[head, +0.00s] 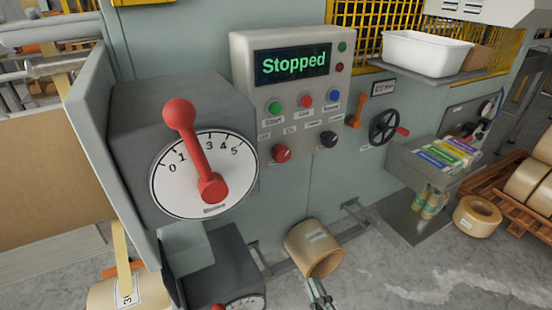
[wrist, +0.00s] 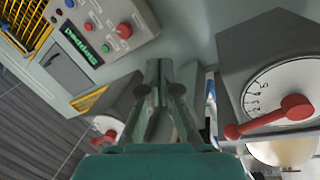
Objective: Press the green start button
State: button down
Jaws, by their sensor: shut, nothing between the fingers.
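The green start button (head: 275,106) sits at the left of a row of buttons on a grey control panel (head: 240,70), under a screen (head: 292,64) reading "Stopped". In the wrist view the panel appears turned over at the upper left, with the green button (wrist: 105,48) beside the screen. My gripper (head: 318,290) shows at the bottom edge of the head view, low in front of the machine and well below the panel. In the wrist view its fingers (wrist: 160,75) are together and empty, apart from the button.
A red button (head: 305,101) and a blue button (head: 333,96) share the row. A large dial box with a red lever (head: 180,113) stands out to the left. A cardboard-coloured roll (head: 312,250) lies near my gripper. A handwheel (head: 388,127) and a shelf (head: 425,172) are at right.

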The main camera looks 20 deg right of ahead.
aim_at(275, 109)
jog(key=w+r+n+t+h, duration=0.1)
jog(key=w+r, duration=0.3)
jog(key=r, duration=0.4)
jog(key=w+d+r+n+t+h, duration=0.1)
jog(key=w+r+n+t+h, duration=0.1)
jog(key=w+r, duration=0.3)
jog(key=w+d+r+n+t+h, duration=0.1)
jog(key=w+r+n+t+h, duration=0.1)
jog(key=r, duration=1.1)
jog(key=w+h, duration=0.1)
jog(key=w, duration=0.1)
jog(key=shift+w+d+r+n, duration=0.2)
jog(key=shift+w+n, duration=0.1)
jog(key=shift+n, duration=0.1)
jog(key=shift+w, duration=0.1)
jog(key=shift+w+a, duration=0.25)
jog(key=shift+w, duration=1.15)
jog(key=shift+w+a, duration=0.2)
jog(key=shift+w, duration=1.25)
jog(key=shift+w+a, duration=0.25)
jog(key=shift+w, duration=1.15)
jog(key=shift+w, duration=0.1)
jog(key=shift+w+a, duration=0.1)
jog(key=shift+w, duration=0.2)
